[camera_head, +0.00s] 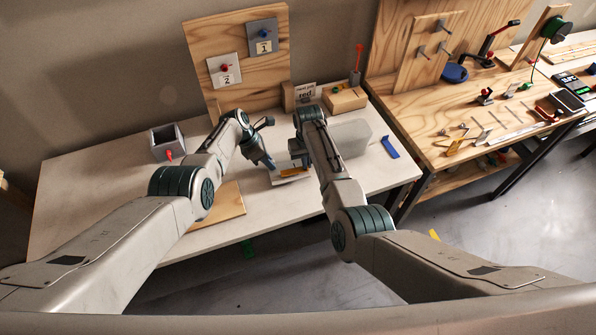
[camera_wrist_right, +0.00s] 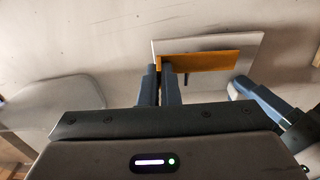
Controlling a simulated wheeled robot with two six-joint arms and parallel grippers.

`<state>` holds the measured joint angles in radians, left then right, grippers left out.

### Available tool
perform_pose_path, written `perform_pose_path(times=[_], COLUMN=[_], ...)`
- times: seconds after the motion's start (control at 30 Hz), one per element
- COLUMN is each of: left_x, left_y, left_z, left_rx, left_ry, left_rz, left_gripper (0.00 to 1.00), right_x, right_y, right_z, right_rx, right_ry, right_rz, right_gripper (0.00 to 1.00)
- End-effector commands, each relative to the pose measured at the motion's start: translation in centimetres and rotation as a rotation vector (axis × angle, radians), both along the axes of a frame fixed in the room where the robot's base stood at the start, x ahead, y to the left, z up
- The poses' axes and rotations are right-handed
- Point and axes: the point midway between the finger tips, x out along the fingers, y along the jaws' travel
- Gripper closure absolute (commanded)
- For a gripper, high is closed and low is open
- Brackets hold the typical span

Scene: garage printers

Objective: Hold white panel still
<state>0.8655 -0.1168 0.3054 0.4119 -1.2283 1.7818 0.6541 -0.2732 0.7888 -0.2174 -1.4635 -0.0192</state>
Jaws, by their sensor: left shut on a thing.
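A small white panel (camera_head: 285,180) is at the middle of the light table, partly hidden by my arms and an orange flat piece (camera_head: 291,171). In the right wrist view the white panel (camera_wrist_right: 208,43) shows behind the orange piece (camera_wrist_right: 205,61). My left gripper (camera_head: 268,164) is shut on the panel at its edge; its fingers also show in the right wrist view (camera_wrist_right: 242,88). My right gripper (camera_wrist_right: 163,75) is shut on one end of the orange piece, which lies against or just in front of the panel; contact is unclear.
A wooden board (camera_head: 198,45) at the back carries panels marked 1 (camera_head: 262,35) and 2 (camera_head: 225,80). A grey open box (camera_head: 157,143), a wooden block (camera_head: 345,99), a translucent grey slab (camera_head: 353,133) and a blue piece (camera_head: 390,148) stand around.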

Motion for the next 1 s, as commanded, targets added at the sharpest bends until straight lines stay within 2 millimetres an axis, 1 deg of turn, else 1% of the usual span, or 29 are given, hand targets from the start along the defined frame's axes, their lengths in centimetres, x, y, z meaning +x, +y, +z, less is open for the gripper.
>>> perform_pose_path(times=[0.43,0.77,0.8,0.87,0.9,1.0], left_x=[0.0,0.0,0.0,0.0,0.0,0.0], left_y=[0.0,0.0,0.0,0.0,0.0,0.0], left_z=[0.0,0.0,0.0,0.0,0.0,0.0], left_rx=[0.000,0.000,0.000,0.000,0.000,0.000], left_ry=[0.001,0.001,0.001,0.001,0.001,0.001], left_rz=[0.000,0.000,0.000,0.000,0.000,0.000], left_gripper=[1.00,1.00,0.77,0.65,0.57,0.57], right_x=[0.0,0.0,0.0,0.0,0.0,0.0], right_y=[0.0,0.0,0.0,0.0,0.0,0.0], right_z=[2.2,2.4,2.4,2.4,2.4,2.4], right_rx=[0.000,0.000,0.000,0.000,0.000,0.000], right_ry=[-0.001,0.001,0.000,0.000,0.000,0.000], right_rz=[0.000,0.001,0.000,0.000,0.000,0.000], right_gripper=[1.00,1.00,1.00,1.00,1.00,1.00])
